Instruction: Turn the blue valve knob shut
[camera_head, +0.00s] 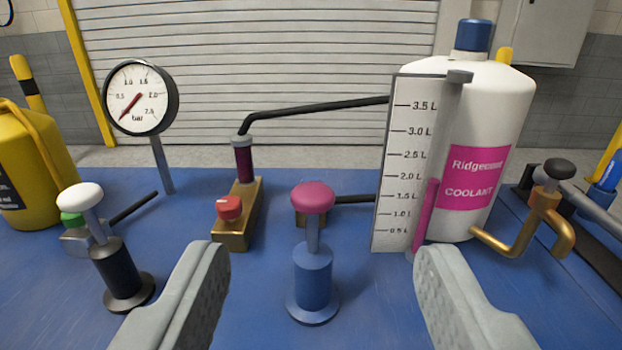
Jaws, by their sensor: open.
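My gripper (322,253) is open and empty, with one grey finger at each lower side of the picture. Between and beyond the fingers stands a blue post with a magenta mushroom knob (313,197); the fingers look apart from it. No knob here is plainly a blue valve knob. A blue part (608,173) at the right edge, by a grey pipe, is cut off, so I cannot tell what it is. A brass valve with a black knob (558,168) is at the right, on the white coolant tank's pipe.
The white tank (425,90) has a blue cap (473,35) and a level scale (401,165). At left are a pressure gauge (140,97), a white-knobbed black post (122,270) and a yellow container (35,165). A brass block with a red button (229,207) stands left of centre.

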